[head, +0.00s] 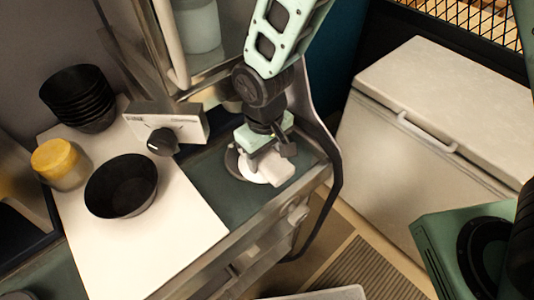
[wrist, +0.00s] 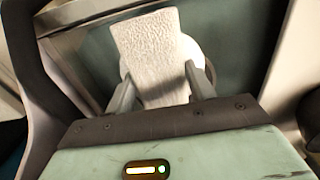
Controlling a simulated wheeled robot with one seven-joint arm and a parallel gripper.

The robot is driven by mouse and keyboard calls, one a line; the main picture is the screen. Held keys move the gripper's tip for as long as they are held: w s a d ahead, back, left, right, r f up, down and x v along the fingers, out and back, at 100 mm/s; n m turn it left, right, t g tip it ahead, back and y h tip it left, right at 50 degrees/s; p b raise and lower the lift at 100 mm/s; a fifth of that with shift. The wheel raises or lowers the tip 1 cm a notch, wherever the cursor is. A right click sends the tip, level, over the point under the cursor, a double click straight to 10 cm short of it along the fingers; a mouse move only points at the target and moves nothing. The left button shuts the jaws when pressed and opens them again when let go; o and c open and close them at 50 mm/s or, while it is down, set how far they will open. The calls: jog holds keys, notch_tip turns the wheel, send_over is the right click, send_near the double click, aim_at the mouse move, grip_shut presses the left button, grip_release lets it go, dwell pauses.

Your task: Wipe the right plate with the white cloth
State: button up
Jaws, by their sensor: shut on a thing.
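My gripper (head: 268,153) is shut on the white cloth (head: 281,172), a thick textured block that sticks out past the fingers. In the wrist view the cloth (wrist: 152,55) stands between the two fingers (wrist: 160,82). The white round right plate (head: 254,175) lies on the dark green surface under my gripper. The cloth and gripper cover much of it. Its edge shows behind the cloth in the wrist view (wrist: 198,56). The cloth is over the plate, but I cannot tell whether it touches it.
A white box with a black knob (head: 162,141) stands left of the plate. A black bowl (head: 121,186), stacked black bowls (head: 78,97) and a yellow-lidded jar (head: 61,164) stand on or beside the white board (head: 140,250). A white chest (head: 410,150) is at right.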

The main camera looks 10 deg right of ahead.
jog(key=shift+w+a+f, duration=0.15)
jog(key=shift+w+a, duration=0.05)
jog(key=shift+w, duration=0.15)
jog(key=shift+s+d+f, duration=0.1)
jog(key=shift+s, duration=0.1)
